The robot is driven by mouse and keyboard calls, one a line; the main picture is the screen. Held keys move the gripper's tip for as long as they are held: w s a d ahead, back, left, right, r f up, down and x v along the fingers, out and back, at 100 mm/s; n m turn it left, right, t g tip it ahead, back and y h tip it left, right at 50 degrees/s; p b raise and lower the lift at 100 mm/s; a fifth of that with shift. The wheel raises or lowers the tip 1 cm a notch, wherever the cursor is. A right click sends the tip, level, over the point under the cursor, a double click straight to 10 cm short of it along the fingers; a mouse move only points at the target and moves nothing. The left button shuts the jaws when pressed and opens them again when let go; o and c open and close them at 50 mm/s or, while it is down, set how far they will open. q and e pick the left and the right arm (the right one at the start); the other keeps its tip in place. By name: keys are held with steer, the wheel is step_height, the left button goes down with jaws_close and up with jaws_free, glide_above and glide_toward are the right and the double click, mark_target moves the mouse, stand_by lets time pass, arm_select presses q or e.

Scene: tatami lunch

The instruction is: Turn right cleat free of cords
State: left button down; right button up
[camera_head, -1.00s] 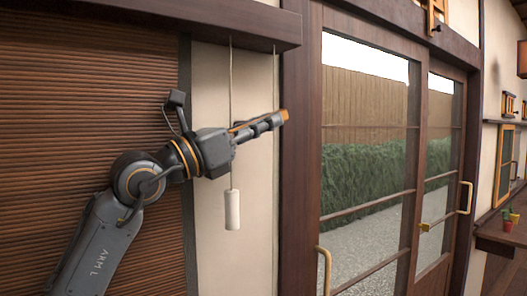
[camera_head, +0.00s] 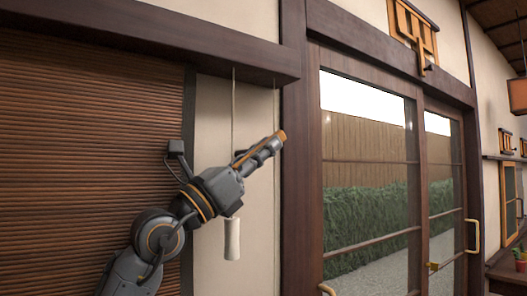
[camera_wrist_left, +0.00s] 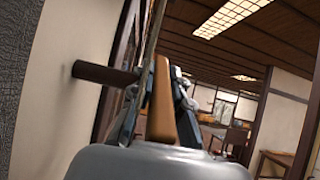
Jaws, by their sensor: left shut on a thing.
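My left gripper (camera_head: 266,148) slants up to the right in front of the pale wall strip beside the door post. It is shut on a brown wooden piece, whose orange-brown end (camera_head: 282,135) shows past the fingertips. In the left wrist view the wooden piece (camera_wrist_left: 162,108) stands between the fingers; I cannot tell for certain whether it is the cleat. A cord (camera_wrist_left: 153,30) runs close by the fingers there. In the head view a cord (camera_head: 233,112) hangs behind the gripper and ends in a white pull (camera_head: 232,240). My right gripper is out of view.
A dark round peg (camera_wrist_left: 105,73) juts from the wall, left of the fingers. A dark beam (camera_head: 220,57) crosses above the arm, and a second thin cord (camera_head: 275,98) hangs from it. A slatted brown blind (camera_head: 80,140) is at left. Glazed sliding doors (camera_head: 365,175) stand right.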

arm_select(q)
steer(key=c, duration=1.3)
jaws_free()
steer(key=shift+s+a+f, duration=0.2)
steer(key=shift+a+f, duration=0.1)
steer(key=shift+a, duration=0.05)
steer(key=s+a, duration=0.2)
steer(key=a, duration=0.1)
steer(key=s+a, duration=0.2)
steer(key=a, duration=0.1)
steer(key=s+a, duration=0.2)
steer(key=a, duration=0.2)
steer(key=shift+s+a, duration=0.1)
steer(key=shift+s, duration=0.3)
steer(key=shift+o, duration=0.5)
